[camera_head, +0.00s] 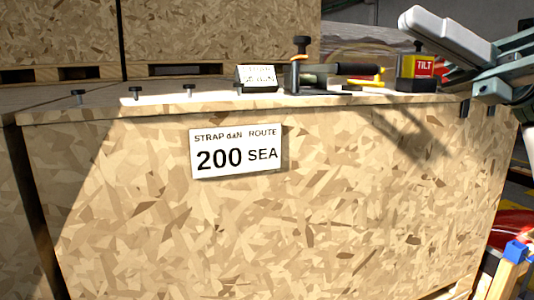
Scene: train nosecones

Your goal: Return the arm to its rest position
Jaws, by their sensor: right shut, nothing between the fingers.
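My right gripper (408,32) comes in from the upper right, pale grey and white, with its fingers shut and nothing between them. It is over the right end of a large chipboard crate (330,210), near a yellow, black and red box marked TILT (416,68). I cannot tell the exact gap between the gripper and that box. The arm casts a shadow on the crate's front face. My left gripper is not in view.
On the crate's top stand a strapping tool (318,72) with a black knob, a small lettered block (256,78) and several bolts along the left edge. A "200 SEA" label (236,153) is on the front. Taller crates (220,32) stand behind. A blue-ended wooden piece (516,250) is at lower right.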

